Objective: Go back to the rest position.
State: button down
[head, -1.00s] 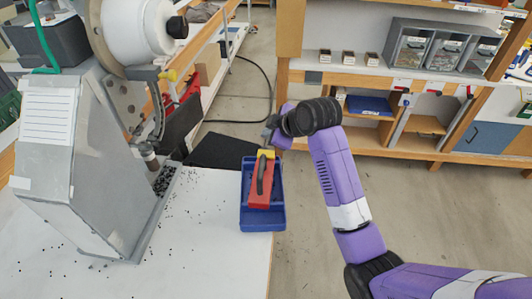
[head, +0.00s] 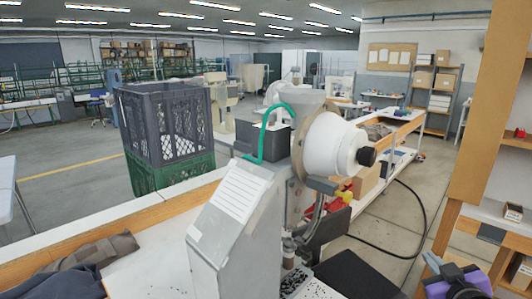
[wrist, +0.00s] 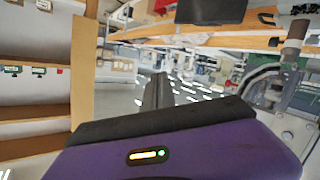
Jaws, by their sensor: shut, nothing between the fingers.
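My gripper (wrist: 158,92) shows in the wrist view as a dark pair of fingers, shut and with nothing between them. Its purple housing with a small lit indicator fills the lower part of that view. The wrist view is tilted, with shelving on the left and part of a machine on the right.
The grey eyelet press (head: 235,225) with its white drum (head: 330,145) stands on the white bench (head: 150,270). Stacked crates (head: 165,135) stand behind it. A wooden shelf post (head: 490,130) rises at the right. Open floor with a black cable lies between.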

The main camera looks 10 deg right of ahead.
jog(key=s+a+f+y, duration=0.1)
jog(key=s+a+f, duration=0.2)
jog(key=s+a, duration=0.5)
jog(key=s+a+f+y+b, duration=0.1)
jog(key=s+a, duration=0.8)
jog(key=s, duration=0.9)
jog(key=s+a+f+m+y+b, duration=0.1)
jog(key=s+a+f, duration=0.5)
jog(key=s, duration=0.8)
jog(key=shift+a+y, duration=0.8)
jog(key=shift+a, duration=0.4)
